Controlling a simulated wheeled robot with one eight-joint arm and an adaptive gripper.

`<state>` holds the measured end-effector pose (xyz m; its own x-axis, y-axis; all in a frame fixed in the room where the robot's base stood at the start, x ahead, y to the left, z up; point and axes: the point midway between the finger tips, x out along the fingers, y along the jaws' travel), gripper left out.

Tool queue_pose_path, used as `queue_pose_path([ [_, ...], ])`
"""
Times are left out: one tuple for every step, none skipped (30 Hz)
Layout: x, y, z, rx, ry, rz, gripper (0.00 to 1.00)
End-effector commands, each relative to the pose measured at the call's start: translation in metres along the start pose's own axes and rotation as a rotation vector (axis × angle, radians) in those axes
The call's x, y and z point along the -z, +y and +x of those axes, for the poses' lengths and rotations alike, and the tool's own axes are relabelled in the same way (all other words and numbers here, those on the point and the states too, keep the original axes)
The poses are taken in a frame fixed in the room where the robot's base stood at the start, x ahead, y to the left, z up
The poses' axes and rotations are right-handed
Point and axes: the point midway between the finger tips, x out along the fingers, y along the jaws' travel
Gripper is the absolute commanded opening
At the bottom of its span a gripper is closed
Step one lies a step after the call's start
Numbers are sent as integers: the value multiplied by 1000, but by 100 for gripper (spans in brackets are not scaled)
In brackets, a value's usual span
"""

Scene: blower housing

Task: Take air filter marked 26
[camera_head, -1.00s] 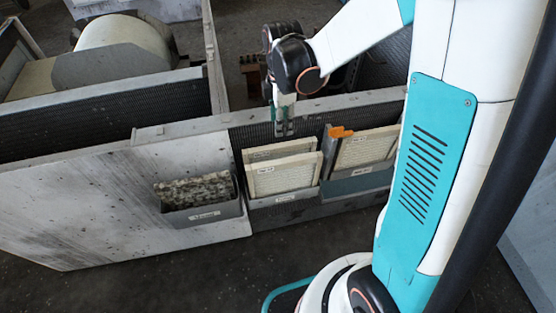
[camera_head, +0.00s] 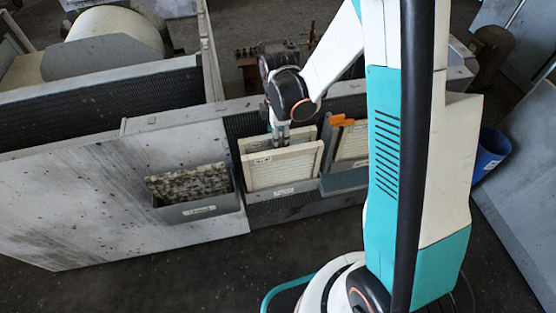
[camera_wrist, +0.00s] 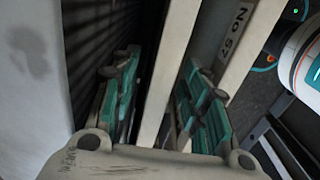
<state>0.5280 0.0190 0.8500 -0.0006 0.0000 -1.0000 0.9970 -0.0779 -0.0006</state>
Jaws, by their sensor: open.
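Two cream-framed air filters stand one behind the other in the middle holder: a front filter (camera_head: 284,167) and a rear filter (camera_head: 256,143), mostly hidden. I cannot read a 26 on either in the head view. My gripper (camera_head: 279,134) points down at the rear filter's top edge. In the wrist view my gripper (camera_wrist: 160,95) is open, its teal fingers on either side of the rear filter's cream edge (camera_wrist: 168,65). The right finger sits in the gap before the front filter (camera_wrist: 255,50), whose tilted label looks like "No 5" plus an unclear digit.
A dark mesh panel is behind the filters. A grey bin (camera_head: 205,206) with a dirty, speckled filter (camera_head: 188,180) hangs at left. At right, another holder has a cream filter (camera_head: 352,142) and an orange piece (camera_head: 340,120). A blue bin (camera_head: 490,150) stands farther right.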

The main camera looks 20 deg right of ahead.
Motion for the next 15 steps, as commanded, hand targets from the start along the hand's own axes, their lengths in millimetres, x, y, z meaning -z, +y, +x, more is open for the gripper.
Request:
queue_pose_path([
  [0, 0, 2, 0, 0, 0, 42],
  [0, 0, 1, 0, 0, 0, 42],
  [0, 0, 0, 0, 0, 0, 42],
  [0, 0, 0, 0, 0, 0, 42],
  [0, 0, 0, 0, 0, 0, 42],
  [0, 0, 0, 0, 0, 0, 39],
  [0, 0, 0, 0, 0, 0, 33],
  [0, 0, 0, 0, 0, 0, 26],
  [0, 0, 0, 0, 0, 0, 17],
  [0, 0, 0, 0, 0, 0, 10],
  [0, 0, 0, 0, 0, 0, 3],
  [0, 0, 0, 0, 0, 0, 0],
  [0, 0, 0, 0, 0, 0, 0],
  [0, 0, 0, 0, 0, 0, 0],
  [0, 0, 0, 0, 0, 0, 0],
])
